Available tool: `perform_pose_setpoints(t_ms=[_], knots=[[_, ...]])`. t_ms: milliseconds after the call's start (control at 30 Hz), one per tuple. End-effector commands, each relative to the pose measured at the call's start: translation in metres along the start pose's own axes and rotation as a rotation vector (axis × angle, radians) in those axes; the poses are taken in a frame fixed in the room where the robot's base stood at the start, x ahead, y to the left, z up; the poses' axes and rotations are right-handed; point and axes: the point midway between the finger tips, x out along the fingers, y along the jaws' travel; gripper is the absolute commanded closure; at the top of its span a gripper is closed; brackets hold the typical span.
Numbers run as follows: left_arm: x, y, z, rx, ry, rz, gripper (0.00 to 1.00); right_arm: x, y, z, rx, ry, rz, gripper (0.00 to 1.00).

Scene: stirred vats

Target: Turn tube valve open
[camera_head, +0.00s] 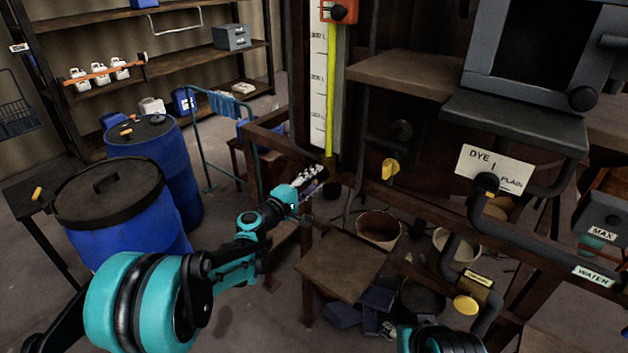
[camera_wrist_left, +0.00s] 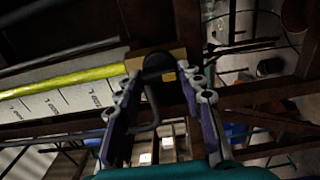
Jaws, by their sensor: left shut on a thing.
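The upright sight tube (camera_head: 331,90) has a yellow column against a white scale. It also shows in the left wrist view (camera_wrist_left: 60,80), lying across the left. My left gripper (camera_head: 322,174) is at the tube's foot. In the left wrist view its fingers (camera_wrist_left: 162,80) stand on both sides of a dark rounded tube valve handle (camera_wrist_left: 158,66) and are shut on it. The gripper mostly hides the handle in the head view, so I cannot tell its exact angle. My right gripper is not in view; only part of that arm shows at the bottom.
A yellow knob (camera_head: 390,168) is right of the tube. A dark handle (camera_head: 487,183) is by the DYE label (camera_head: 494,167). A rusty frame beam (camera_head: 430,205) runs below.

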Motion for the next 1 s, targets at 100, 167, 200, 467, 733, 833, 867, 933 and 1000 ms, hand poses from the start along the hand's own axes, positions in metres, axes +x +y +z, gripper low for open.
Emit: perform_pose_setpoints(t_ms=[100, 167, 200, 467, 733, 833, 867, 933, 1000], knots=[[0.000, 0.000, -0.001, -0.009, 0.003, 0.001, 0.91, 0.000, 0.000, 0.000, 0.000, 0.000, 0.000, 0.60], [0.000, 0.000, -0.001, -0.010, 0.003, 0.001, 0.91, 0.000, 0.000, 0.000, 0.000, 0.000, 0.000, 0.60], [0.000, 0.000, -0.001, -0.010, 0.003, 0.001, 0.91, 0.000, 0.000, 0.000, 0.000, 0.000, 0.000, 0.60], [0.000, 0.000, -0.001, -0.009, 0.002, 0.001, 0.52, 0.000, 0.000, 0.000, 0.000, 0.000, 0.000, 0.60], [0.000, 0.000, 0.000, -0.007, 0.001, 0.000, 0.41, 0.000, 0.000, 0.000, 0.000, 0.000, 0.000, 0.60], [-0.002, 0.000, -0.001, -0.007, 0.001, 0.000, 0.41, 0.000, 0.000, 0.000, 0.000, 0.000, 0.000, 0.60], [-0.003, 0.000, -0.001, -0.007, 0.002, 0.000, 0.41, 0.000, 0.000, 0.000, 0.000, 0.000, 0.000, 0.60], [-0.010, 0.000, -0.001, -0.007, 0.003, 0.000, 0.41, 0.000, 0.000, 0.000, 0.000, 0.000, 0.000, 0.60], [-0.021, 0.000, -0.002, -0.007, 0.003, 0.000, 0.41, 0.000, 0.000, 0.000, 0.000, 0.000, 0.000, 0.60]])
